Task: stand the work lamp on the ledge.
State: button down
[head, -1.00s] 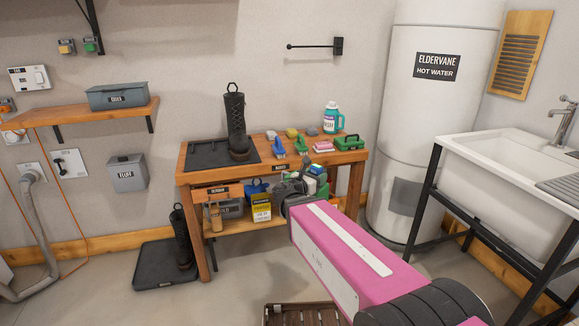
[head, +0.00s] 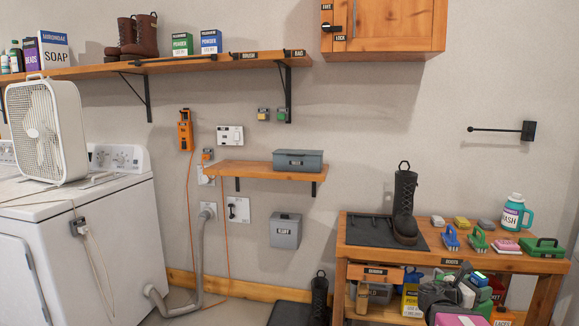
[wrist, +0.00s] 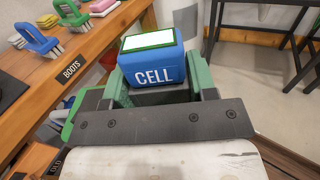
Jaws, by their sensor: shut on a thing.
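My gripper (wrist: 160,92) is shut on a blue block marked CELL (wrist: 153,72), whose white top panel has a green rim. It may be the work lamp, but I cannot be sure. The green fingers stand on either side of the block, and their contact is partly hidden. In the head view, my gripper (head: 472,288) is at the lower right, in front of the bench, and the held thing is small and partly covered. A short wooden wall ledge (head: 225,168) carries a grey lidded box (head: 298,160). Its left part is bare.
The wooden bench (head: 455,260) holds a tall black boot (head: 404,205), brushes and a teal wash jug (head: 515,215). An orange corded device (head: 185,130) hangs above the ledge. A grey box (head: 286,230) is below. A white washer (head: 95,225) with a fan (head: 48,130) stands left.

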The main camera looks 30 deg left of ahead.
aim_at(238, 166)
jog(key=j, duration=1.65)
